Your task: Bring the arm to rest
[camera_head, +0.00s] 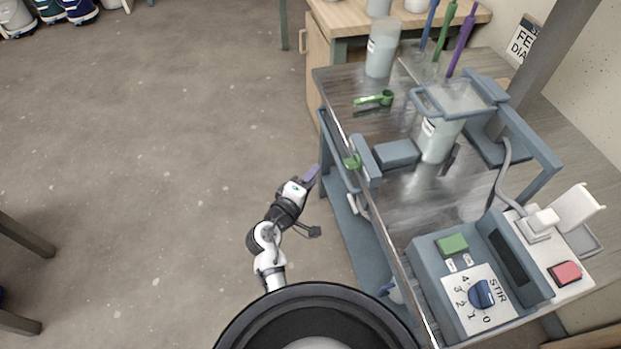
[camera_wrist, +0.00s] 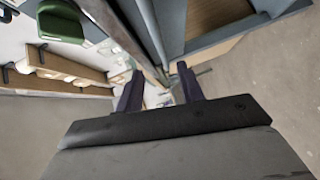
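My gripper (camera_head: 312,175) is at the left side of the metal-topped bench, beside its edge and over the floor side, with my arm folded close to my base. In the wrist view my gripper (camera_wrist: 159,82) shows two dark purple fingers set apart with nothing between them. It holds nothing.
The bench (camera_head: 385,215) carries a stirring machine with a control box (camera_head: 470,285), a clear container (camera_head: 438,138), a jar (camera_head: 381,50) and a green scoop (camera_head: 374,98). A green part (camera_head: 352,161) is at its near edge. Open floor (camera_head: 150,150) lies to the left.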

